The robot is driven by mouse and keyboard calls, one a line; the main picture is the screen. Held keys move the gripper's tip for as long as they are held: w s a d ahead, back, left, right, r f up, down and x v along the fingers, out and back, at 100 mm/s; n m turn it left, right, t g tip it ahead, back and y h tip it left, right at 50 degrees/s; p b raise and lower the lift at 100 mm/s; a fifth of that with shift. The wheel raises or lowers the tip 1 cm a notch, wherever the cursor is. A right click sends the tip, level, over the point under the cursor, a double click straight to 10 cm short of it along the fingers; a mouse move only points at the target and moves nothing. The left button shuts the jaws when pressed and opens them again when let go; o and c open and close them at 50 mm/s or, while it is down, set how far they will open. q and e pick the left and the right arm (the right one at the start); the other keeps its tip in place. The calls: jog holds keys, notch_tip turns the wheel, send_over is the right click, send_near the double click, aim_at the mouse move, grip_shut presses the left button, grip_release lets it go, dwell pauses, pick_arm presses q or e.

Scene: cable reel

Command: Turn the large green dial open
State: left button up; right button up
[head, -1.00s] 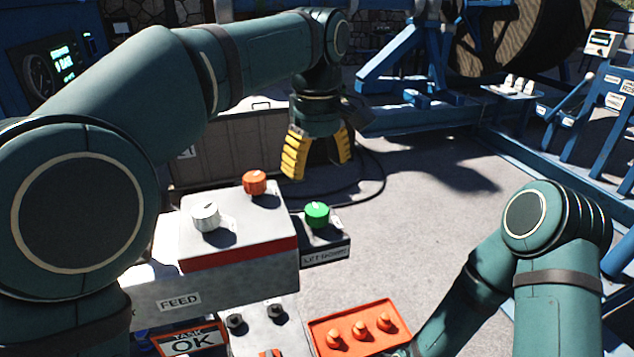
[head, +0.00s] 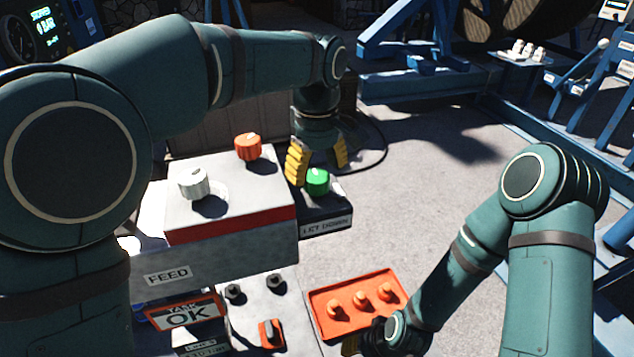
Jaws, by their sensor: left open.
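The green dial (head: 317,182) sits on a dark box labelled "LET DOWN" (head: 326,219), right of the grey control box. My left gripper (head: 318,172) has yellow fingers and is open, pointing down. Its left finger is close beside the dial's left side and its right finger is behind the dial to the right. I cannot tell whether either finger touches it. My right gripper (head: 366,343) is at the bottom edge, mostly hidden by its own wrist, so its jaws do not show clearly.
The grey box (head: 240,215) labelled "FEED" carries a white knob (head: 194,183) and an orange knob (head: 248,147) left of the green dial. An orange tray (head: 393,283) with orange pegs lies in front. Open floor is to the right.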

pick_arm(q)
jog(key=shift+f, duration=1.25)
jog(key=c, duration=0.9)
